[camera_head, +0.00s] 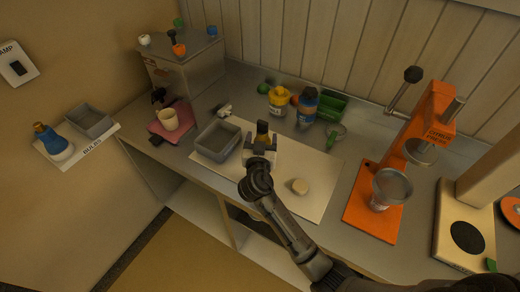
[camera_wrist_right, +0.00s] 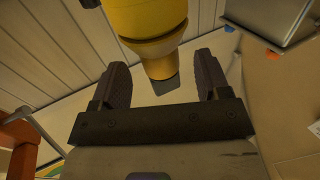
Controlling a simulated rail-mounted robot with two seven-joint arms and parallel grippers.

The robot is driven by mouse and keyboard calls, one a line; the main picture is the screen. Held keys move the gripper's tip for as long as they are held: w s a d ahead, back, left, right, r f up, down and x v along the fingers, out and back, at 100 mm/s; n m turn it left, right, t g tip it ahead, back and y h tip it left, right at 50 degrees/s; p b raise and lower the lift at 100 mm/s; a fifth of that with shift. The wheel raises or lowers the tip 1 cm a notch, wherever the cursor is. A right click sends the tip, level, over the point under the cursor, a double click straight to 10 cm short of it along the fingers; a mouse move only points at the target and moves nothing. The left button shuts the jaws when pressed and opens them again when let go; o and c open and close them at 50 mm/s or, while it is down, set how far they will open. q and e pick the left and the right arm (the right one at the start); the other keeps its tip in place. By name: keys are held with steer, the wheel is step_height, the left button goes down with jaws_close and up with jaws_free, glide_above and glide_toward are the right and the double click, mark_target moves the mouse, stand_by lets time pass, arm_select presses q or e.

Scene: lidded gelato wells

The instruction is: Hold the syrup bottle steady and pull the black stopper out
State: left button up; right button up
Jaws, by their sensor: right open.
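The syrup bottle (camera_head: 263,139) stands upright on the pale mat, with a dark top that looks like the black stopper (camera_head: 262,127). My right gripper (camera_head: 260,153) is right at the near side of the bottle and hides its lower part. In the right wrist view, a yellow bottle body (camera_wrist_right: 145,18) narrows towards the space between the two dark fingers of my right gripper (camera_wrist_right: 162,85). The fingers are apart, with gaps beside the narrow part. A small grey piece shows there; I cannot tell what it is. My left gripper is not in view.
A grey bin (camera_head: 215,142) stands left of the bottle, and a round beige piece (camera_head: 300,186) lies on the mat (camera_head: 318,171). A yellow-topped jar (camera_head: 278,101) and a blue-brown bottle (camera_head: 307,107) stand behind. An orange press (camera_head: 375,217) is at the right.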

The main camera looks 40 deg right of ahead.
steer(key=shift+x, duration=0.95)
steer(key=shift+w+d, duration=0.15)
steer(key=c, duration=0.9)
steer(key=o, duration=0.3)
steer(key=shift+c, duration=0.5)
steer(key=c, duration=0.3)
steer(key=shift+c, duration=0.2)
